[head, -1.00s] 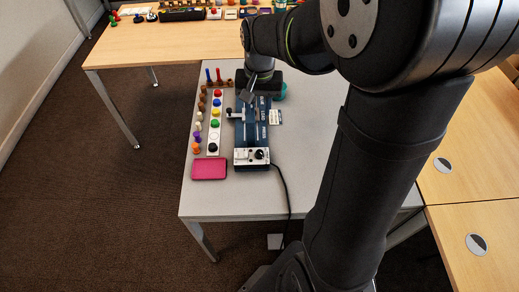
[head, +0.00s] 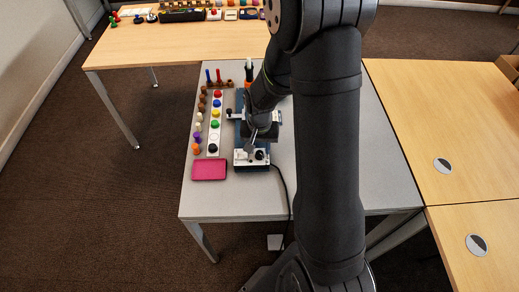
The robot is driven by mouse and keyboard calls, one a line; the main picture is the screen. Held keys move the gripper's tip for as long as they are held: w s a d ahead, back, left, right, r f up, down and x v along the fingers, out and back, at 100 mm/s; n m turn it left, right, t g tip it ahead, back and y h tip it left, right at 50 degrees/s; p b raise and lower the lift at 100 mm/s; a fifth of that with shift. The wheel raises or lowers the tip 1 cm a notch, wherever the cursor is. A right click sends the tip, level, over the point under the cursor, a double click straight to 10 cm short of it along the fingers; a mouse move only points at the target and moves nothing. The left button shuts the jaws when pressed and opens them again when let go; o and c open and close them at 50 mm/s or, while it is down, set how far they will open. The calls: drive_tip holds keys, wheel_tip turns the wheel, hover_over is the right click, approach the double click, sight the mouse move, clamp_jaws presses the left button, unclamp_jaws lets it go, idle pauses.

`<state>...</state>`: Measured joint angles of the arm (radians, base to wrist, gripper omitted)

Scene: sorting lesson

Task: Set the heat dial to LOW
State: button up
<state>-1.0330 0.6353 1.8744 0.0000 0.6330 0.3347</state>
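A blue device (head: 239,130) lies on the grey table with a white control panel (head: 243,163) at its near end. A small black dial (head: 259,156) sits on the right part of that panel. The dial's setting and any LOW mark are too small to read. My gripper (head: 251,146) points down over the far side of the panel, close to the dial. I cannot tell whether it touches the dial or whether its fingers are open.
A pink case (head: 209,170) lies left of the panel. A black cord (head: 286,188) runs from the device over the table's front edge. The table's front (head: 235,200) is clear.

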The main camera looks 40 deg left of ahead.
drive_tip(key=shift+f, duration=0.9)
drive_tip(key=c, duration=0.7)
